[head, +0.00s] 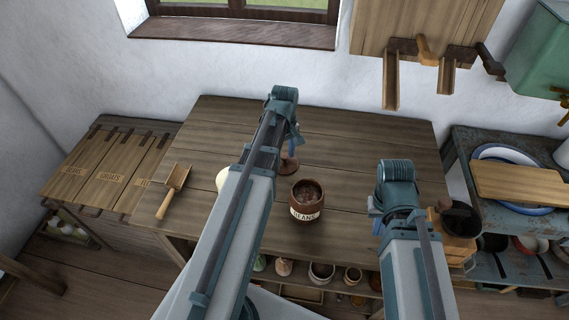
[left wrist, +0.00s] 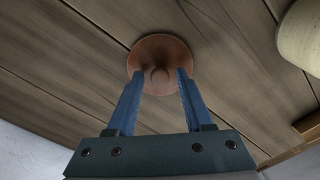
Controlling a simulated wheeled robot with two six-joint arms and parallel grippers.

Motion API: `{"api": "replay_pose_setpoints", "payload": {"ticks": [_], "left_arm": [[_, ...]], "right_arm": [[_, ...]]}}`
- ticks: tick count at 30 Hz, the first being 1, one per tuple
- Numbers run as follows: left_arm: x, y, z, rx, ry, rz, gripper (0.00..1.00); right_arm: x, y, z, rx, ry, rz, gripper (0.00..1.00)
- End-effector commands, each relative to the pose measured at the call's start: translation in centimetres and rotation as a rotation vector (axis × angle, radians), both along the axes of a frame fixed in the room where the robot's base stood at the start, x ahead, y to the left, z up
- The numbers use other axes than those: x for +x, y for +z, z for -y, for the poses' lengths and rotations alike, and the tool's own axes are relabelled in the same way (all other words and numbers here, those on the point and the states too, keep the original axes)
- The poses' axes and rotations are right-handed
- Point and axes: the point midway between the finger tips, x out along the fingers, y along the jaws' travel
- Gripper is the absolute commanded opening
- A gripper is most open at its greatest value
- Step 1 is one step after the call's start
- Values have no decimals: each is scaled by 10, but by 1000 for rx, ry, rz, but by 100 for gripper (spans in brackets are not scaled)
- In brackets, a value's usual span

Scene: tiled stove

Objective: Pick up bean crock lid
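The bean crock lid (head: 288,166) is a reddish-brown disc lying on the wooden table, partly hidden by my left gripper in the head view. In the left wrist view the lid (left wrist: 160,51) shows its round knob. My left gripper (head: 293,146) is above it, and its blue fingers (left wrist: 158,76) are apart, one on each side of the knob, with gaps visible. The brown crock (head: 306,200) labelled BEANS stands uncovered just in front of the lid, with dark contents. My right gripper (head: 377,222) is at the table's right side; its fingers are mostly hidden.
A wooden scoop (head: 172,190) lies at the table's left. A cream vessel (head: 221,179) is partly behind my left arm; a cream rounded thing (left wrist: 302,36) shows in the wrist view. A wooden grinder (head: 457,222) stands at right. The table's back (head: 350,130) is clear.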

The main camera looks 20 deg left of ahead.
Motion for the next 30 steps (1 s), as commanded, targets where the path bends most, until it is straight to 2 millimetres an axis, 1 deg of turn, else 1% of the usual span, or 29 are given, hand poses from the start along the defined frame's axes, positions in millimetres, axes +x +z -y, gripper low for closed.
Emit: {"api": "replay_pose_setpoints", "payload": {"ticks": [1,5,6,8,22,26,30], "left_arm": [[0,0,0,0,0,0,41],[0,0,0,0,0,0,17],[0,0,0,0,0,0,10],[0,0,0,0,0,0,0],[0,2,0,0,0,0,0],[0,9,0,0,0,0,0],[0,22,0,0,0,0,0]], "right_arm": [[0,0,0,0,0,0,0],[0,0,0,0,0,0,0],[0,0,0,0,0,0,0],[0,0,0,0,0,0,0],[0,2,0,0,0,0,0],[0,9,0,0,0,0,0],[0,22,0,0,0,0,0]]}}
